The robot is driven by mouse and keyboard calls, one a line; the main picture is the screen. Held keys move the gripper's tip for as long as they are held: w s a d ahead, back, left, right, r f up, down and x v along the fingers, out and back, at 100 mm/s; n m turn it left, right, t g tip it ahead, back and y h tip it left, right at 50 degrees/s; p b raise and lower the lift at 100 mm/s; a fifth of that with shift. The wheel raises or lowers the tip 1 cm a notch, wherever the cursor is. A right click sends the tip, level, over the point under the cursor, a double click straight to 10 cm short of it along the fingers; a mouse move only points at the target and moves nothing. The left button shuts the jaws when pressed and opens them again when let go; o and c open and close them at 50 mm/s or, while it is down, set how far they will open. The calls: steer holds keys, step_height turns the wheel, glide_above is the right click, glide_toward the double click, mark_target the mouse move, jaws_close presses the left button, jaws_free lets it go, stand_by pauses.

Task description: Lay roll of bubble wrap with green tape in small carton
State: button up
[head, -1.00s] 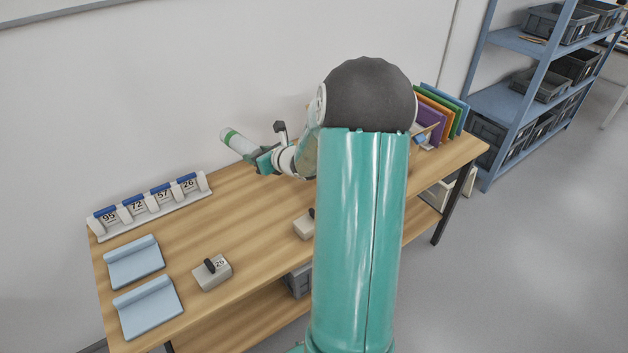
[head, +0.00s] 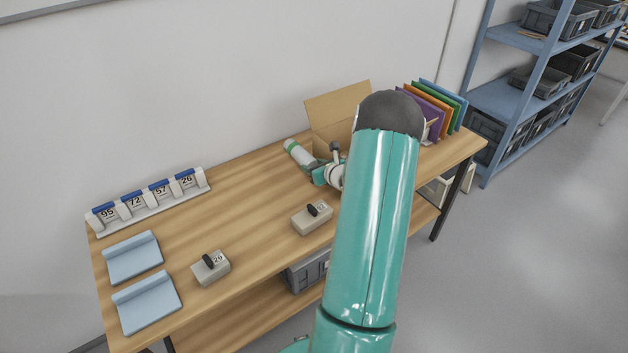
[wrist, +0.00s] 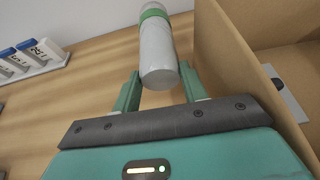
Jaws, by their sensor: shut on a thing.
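The roll of bubble wrap (head: 300,154) is pale grey-white with a green tape band near its far end. It also shows in the wrist view (wrist: 158,55), between the two fingers. My gripper (head: 315,170) is shut on the roll near its near end; in the wrist view the teal fingers (wrist: 160,88) stand on either side of it. The small carton (head: 338,105) is open, with a raised brown flap, at the back of the table. In the wrist view the carton's wall (wrist: 235,70) is just right of the roll, which is outside it. My arm hides much of the carton in the head view.
A rack of numbered blocks (head: 150,203) stands at the back left. Two light-blue folded pads (head: 133,257) lie at the left. Two grey numbered blocks (head: 312,217) sit near the front edge. Coloured folders (head: 438,105) stand right of the carton. The table's middle is clear.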

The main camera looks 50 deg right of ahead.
mark_target(315, 188)
steer(key=shift+f, duration=3.15)
steer(key=shift+f, duration=0.1)
steer(key=o, duration=1)
steer(key=shift+s+r, duration=0.2)
steer(key=shift+s, duration=0.05)
steer(key=v, duration=1.1)
steer(key=shift+s+a, duration=0.25)
